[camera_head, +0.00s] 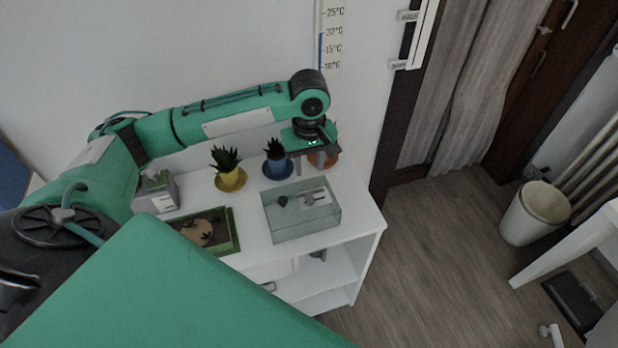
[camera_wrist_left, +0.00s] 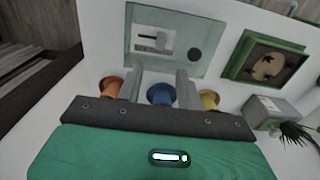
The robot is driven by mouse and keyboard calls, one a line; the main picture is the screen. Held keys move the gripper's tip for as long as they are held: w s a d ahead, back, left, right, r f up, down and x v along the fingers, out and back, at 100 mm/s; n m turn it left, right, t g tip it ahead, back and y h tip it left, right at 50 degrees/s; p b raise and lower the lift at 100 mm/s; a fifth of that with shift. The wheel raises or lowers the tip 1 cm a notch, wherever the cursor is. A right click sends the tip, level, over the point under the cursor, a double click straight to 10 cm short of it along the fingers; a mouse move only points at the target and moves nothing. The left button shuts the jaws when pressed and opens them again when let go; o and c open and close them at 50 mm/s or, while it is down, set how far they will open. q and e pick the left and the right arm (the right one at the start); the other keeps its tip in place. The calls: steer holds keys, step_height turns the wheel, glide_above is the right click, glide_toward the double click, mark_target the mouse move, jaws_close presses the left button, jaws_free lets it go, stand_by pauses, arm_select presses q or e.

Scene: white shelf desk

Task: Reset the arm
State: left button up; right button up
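My left gripper (camera_head: 318,158) is above the right back part of the white shelf desk (camera_head: 350,220), beside the blue pot. Its two fingers stand apart with nothing gripped in the left wrist view (camera_wrist_left: 160,88). The blue pot (camera_head: 274,167) with a dark spiky plant is on the desk; in the wrist view the blue pot (camera_wrist_left: 160,94) shows between the fingers, partly hidden by the gripper body. An orange pot (camera_wrist_left: 110,87) is outside the fingers there and mostly hidden by the gripper in the head view. My right gripper is not in view.
A yellow pot (camera_head: 231,180), a grey box (camera_head: 157,192), a green-framed tray (camera_head: 226,242) and a clear box (camera_head: 300,225) are on the desk. A wall is close behind my arm. A white bin (camera_head: 535,213) stands on the floor at right.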

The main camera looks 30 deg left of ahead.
arm_select(q)
steer(key=shift+r, duration=0.65)
